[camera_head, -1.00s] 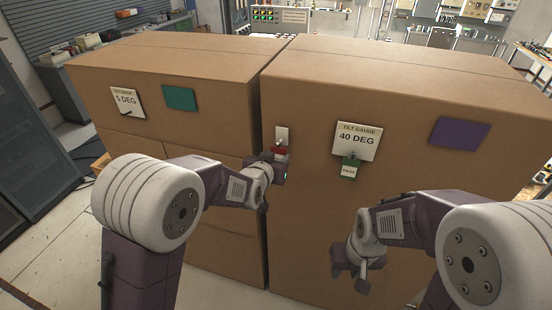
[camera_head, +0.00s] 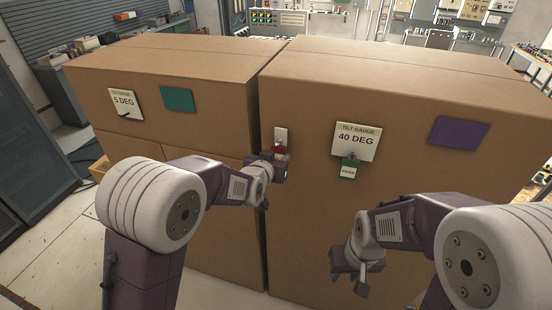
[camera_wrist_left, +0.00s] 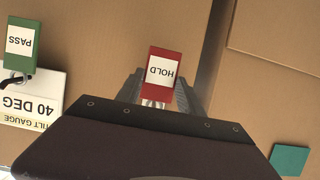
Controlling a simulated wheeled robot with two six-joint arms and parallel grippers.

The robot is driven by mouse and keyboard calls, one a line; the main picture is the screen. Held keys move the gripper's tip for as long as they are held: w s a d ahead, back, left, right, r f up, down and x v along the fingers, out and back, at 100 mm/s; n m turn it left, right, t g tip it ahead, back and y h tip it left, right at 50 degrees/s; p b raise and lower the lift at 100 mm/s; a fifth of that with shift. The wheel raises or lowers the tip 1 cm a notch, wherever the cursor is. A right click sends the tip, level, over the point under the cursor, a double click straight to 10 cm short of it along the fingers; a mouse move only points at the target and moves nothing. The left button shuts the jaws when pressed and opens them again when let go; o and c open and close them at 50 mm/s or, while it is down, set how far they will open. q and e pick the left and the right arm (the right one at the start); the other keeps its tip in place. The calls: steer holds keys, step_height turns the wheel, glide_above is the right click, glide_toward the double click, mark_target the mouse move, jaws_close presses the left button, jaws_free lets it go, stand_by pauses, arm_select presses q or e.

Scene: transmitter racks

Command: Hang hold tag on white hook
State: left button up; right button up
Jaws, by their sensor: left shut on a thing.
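The red hold tag (camera_wrist_left: 161,72) shows upside down in the left wrist view, between the fingers of my left gripper (camera_wrist_left: 160,95). My left gripper (camera_head: 282,165) is shut on it. In the head view the red tag (camera_head: 279,150) is at the lower part of the small white hook plate (camera_head: 281,134) on the right carton. The hook itself is mostly hidden, and I cannot tell whether the tag is on it. My right gripper (camera_head: 352,276) appears open and empty, low in front of the right carton.
Two large cartons (camera_head: 400,75) stand side by side with a narrow seam. A green PASS tag (camera_head: 348,169) hangs below the 40 DEG gauge card (camera_head: 356,141). A purple card (camera_head: 459,132), a green card (camera_head: 178,99) and a 5 DEG card (camera_head: 125,103) are on the cartons.

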arm_select(q)
steer(key=o, duration=1.4)
steer(key=shift+s, duration=0.2)
steer(key=b+v, duration=0.3)
steer(key=v, duration=0.6)
steer(key=s+a+f+n+g+y+b, duration=0.15)
steer(key=a+f+b, duration=0.25)
steer(key=a+f, duration=0.4)
steer(key=s+a+f+n+g+y+b, duration=0.15)
steer(key=a+f+b, duration=0.35)
steer(key=f, duration=0.5)
steer(key=s+a+f+g, duration=0.1)
steer(key=s+f+g, duration=0.3)
steer(key=s, duration=0.5)
steer(key=s+a+f+g+y, duration=0.1)
steer(key=s+f+g, duration=0.3)
steer(key=s, duration=0.5)
step_height(320, 180, down, 3)
steer(key=shift+s+a+r+n+g, duration=0.2)
steer(key=shift+a+n+g, duration=0.2)
steer(key=shift+a, duration=0.2)
